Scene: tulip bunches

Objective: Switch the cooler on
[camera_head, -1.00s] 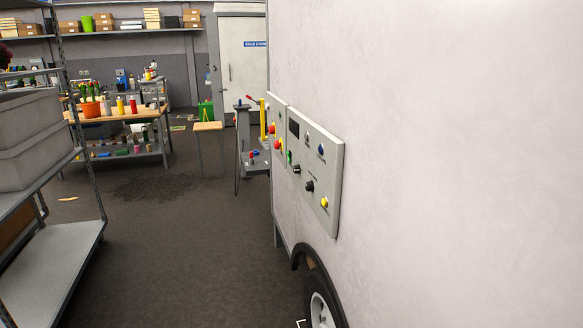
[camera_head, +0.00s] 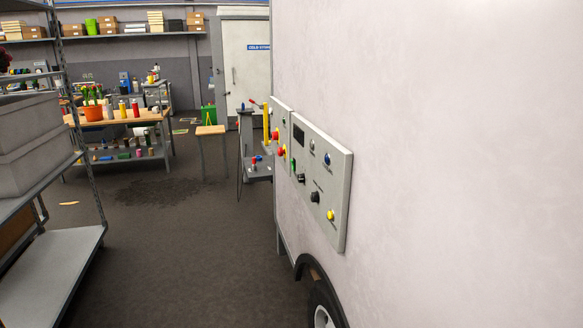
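A grey control panel (camera_head: 335,180) is mounted on the side of a large pale-walled unit (camera_head: 440,130) with a wheel, on the right. The panel carries a dark display (camera_head: 298,136), a blue button (camera_head: 327,159), a green control (camera_head: 293,164), black knobs (camera_head: 315,197) and a yellow button (camera_head: 331,215). A narrower panel to its left has red buttons (camera_head: 281,151). The labels are too small to read, and I cannot tell whether the cooler is on. Neither of my grippers is in view.
Metal shelving (camera_head: 62,262) with grey bins (camera_head: 28,135) stands close on the left. A wheel (camera_head: 322,308) and its fender jut out low on the unit. The dark floor (camera_head: 180,255) between them is clear. A workbench (camera_head: 120,117) and a wooden stool (camera_head: 210,130) stand farther back.

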